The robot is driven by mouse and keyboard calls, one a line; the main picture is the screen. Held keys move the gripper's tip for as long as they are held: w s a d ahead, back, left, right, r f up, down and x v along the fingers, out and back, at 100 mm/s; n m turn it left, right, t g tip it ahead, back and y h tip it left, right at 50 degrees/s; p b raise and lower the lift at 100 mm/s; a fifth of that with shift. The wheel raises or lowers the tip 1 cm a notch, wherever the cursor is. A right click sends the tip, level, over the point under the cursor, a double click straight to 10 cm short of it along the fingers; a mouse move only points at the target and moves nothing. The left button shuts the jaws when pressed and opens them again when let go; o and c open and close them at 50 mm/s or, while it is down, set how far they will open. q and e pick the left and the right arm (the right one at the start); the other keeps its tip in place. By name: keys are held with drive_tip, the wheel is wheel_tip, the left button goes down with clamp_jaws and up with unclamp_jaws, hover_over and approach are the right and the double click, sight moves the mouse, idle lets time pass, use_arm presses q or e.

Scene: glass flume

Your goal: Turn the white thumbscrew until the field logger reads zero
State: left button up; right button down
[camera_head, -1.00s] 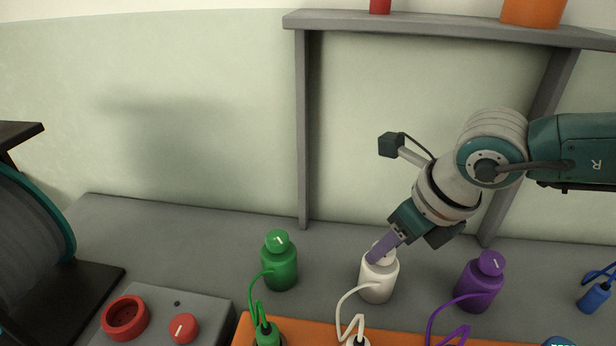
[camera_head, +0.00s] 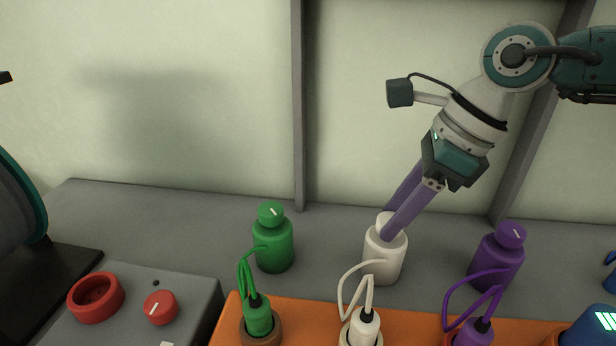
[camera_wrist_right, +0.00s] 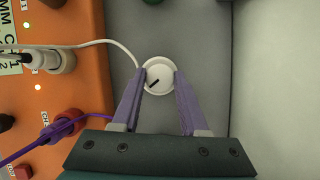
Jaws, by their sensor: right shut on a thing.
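The white thumbscrew (camera_wrist_right: 159,78) is a round knob with a dark mark, on top of the white bottle-shaped unit (camera_head: 383,262). My right gripper (camera_head: 388,224) comes down at a tilt, its purple fingers on the two sides of the knob. In the right wrist view the fingertips (camera_wrist_right: 159,82) are shut on the thumbscrew. In the head view the fingers hide most of the knob. A blue device with a lit display (camera_head: 606,321) is cut off at the lower right; I cannot read it or tell whether it is the field logger. My left gripper is not in view.
A green unit (camera_head: 273,245) and a purple unit (camera_head: 497,260) stand on either side of the white one. Cables run from them to plugs on the orange box (camera_head: 292,318). A grey box (camera_head: 190,290) with a red knob (camera_head: 160,307) sits at left.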

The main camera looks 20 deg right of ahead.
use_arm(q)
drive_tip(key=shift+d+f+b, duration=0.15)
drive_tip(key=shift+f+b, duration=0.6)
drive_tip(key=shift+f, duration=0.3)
use_arm(e)
drive_tip(key=shift+n+g, duration=0.3)
drive_tip(key=shift+n, duration=0.5)
drive_tip(key=shift+c, duration=2.1)
unclamp_jaws()
drive_tip(key=v, duration=1)
drive_tip(key=shift+d+f, duration=0.1)
